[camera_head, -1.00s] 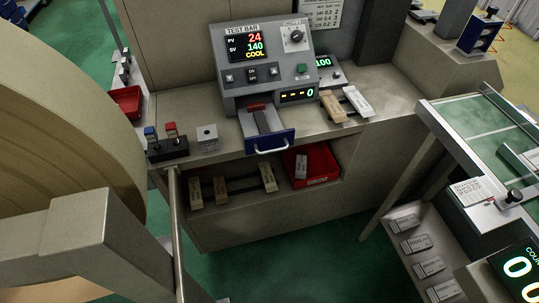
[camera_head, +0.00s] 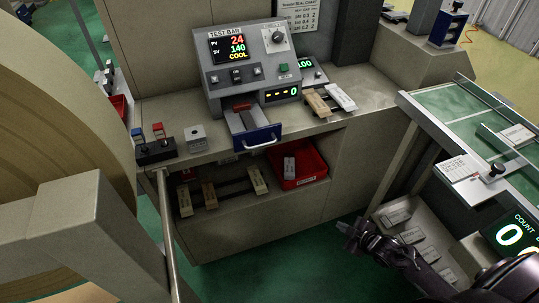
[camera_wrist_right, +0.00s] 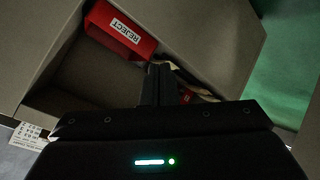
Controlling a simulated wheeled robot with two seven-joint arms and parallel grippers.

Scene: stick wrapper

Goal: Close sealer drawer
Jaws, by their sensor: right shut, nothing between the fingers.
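The grey sealer (camera_head: 250,75) stands on the bench, with lit displays reading 24, 140 and COOL. A dark item with a red part lies in the drawer near the sealer body. My right gripper (camera_head: 352,232) is at the lower right in the head view, below the bench top and well apart from the drawer. It is shut and empty; in the right wrist view its dark fingers (camera_wrist_right: 160,84) are together. My left gripper is not in view.
A red REJECT bin (camera_head: 312,165) sits on the lower shelf, and also shows in the right wrist view (camera_wrist_right: 118,32). Several wrapped sticks (camera_head: 210,194) lie beside it. A green-topped table (camera_head: 450,120) is at the right.

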